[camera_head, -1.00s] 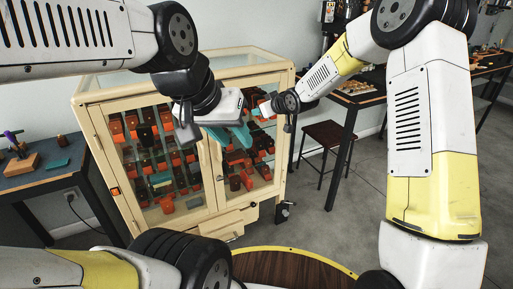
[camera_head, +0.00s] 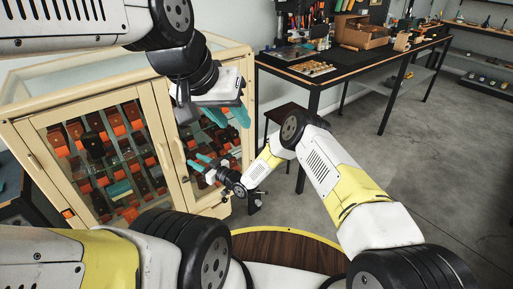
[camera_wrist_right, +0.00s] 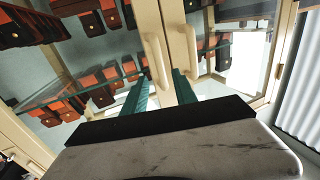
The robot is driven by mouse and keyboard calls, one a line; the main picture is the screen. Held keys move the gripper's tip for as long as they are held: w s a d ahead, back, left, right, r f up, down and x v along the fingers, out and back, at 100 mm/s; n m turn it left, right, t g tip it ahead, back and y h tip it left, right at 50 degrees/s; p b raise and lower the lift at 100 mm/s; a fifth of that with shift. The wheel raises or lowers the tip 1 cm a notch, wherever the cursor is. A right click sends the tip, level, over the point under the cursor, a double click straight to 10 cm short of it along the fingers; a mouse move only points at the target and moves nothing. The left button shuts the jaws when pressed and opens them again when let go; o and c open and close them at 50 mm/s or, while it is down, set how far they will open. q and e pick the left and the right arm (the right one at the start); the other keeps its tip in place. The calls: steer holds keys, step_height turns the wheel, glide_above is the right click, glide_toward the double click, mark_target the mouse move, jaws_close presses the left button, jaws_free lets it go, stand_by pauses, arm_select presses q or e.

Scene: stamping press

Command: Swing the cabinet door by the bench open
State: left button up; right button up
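The cream cabinet (camera_head: 95,82) has two glass doors, which look shut. The door by the bench (camera_head: 247,140) is the right one, partly hidden behind my grippers. Its handle (camera_wrist_right: 190,45) and the other door's handle (camera_wrist_right: 155,60) stand side by side in the right wrist view. My right gripper (camera_head: 198,162) is in front of the doors, its teal fingers apart and pointing at the handles. In the right wrist view my right gripper (camera_wrist_right: 161,90) shows nothing clearly clamped. My left gripper (camera_head: 228,116) hangs in front of the cabinet's upper right, fingers apart, seemingly empty.
A dark workbench (camera_head: 350,62) with tools and boxes stands right of the cabinet. A dark stool (camera_head: 285,113) is between them. A round wooden top (camera_head: 285,250) is close in front. The grey floor (camera_head: 420,170) to the right is clear.

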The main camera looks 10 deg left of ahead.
mark_target(183, 153)
steer(key=x, duration=0.8)
steer(key=shift+d, duration=0.1)
jaws_close()
